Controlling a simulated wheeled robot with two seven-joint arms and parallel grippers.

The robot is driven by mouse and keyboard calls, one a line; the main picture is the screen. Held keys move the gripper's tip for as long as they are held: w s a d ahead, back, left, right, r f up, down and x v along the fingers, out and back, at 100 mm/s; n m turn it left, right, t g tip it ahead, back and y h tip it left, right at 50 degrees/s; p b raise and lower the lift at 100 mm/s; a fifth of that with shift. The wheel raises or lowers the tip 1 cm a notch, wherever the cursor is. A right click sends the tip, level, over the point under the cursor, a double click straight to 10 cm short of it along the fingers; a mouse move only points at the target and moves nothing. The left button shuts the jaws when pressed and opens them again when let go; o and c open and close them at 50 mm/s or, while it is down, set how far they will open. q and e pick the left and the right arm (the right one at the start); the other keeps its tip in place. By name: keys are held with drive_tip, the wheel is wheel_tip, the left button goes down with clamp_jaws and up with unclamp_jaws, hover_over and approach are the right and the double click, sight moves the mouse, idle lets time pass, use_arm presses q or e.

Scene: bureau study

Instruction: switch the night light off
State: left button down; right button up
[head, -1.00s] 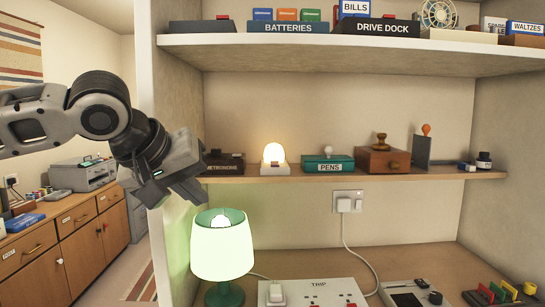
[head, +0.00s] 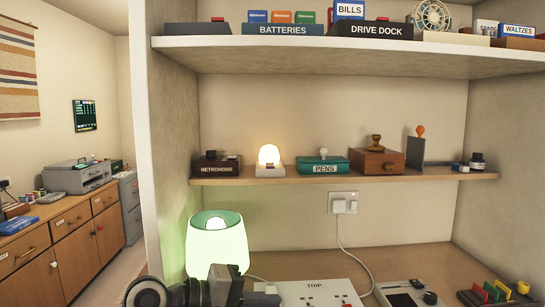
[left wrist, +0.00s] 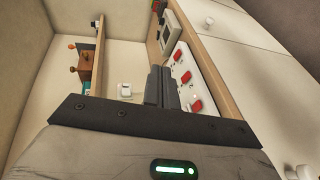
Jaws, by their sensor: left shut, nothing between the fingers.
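The night light (head: 269,156) is a glowing warm dome on a white base. It stands on the middle shelf between the metronome box and the green pens box, and it is lit. My left gripper (head: 262,296) is low in the head view, in front of the green-shaded lamp and at the left end of the white power strip (head: 345,290). In the left wrist view the left gripper (left wrist: 162,75) is shut and empty, with the strip's red switches (left wrist: 195,105) just right of its fingers. My right gripper is not in view.
A lit table lamp (head: 217,245) stands close behind my left gripper. A wall socket (head: 343,202) with white plugs and a cord sits under the middle shelf (head: 430,178). A grey device (head: 408,297) lies right of the strip.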

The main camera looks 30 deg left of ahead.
use_arm(q)
drive_tip(key=s+a+f+m+g+y, duration=0.1)
drive_tip(key=s+f+m+y, duration=0.25)
drive_tip(key=f, duration=0.75)
drive_tip(key=s+a+f+m+y, duration=0.2)
drive_tip(key=s+f+m+y, duration=0.15)
drive_tip(key=f, duration=0.85)
drive_tip(key=s+d+f+m, duration=0.2)
drive_tip(key=s+f+m, duration=0.3)
drive_tip(key=s+f, duration=0.2)
drive_tip(key=s+d+f, duration=0.1)
drive_tip(key=s+d, duration=0.2)
drive_tip(key=d, duration=0.6)
drive_tip(key=shift+d+f, duration=0.2)
drive_tip(key=shift+f, duration=0.05)
drive_tip(key=shift+s, duration=0.15)
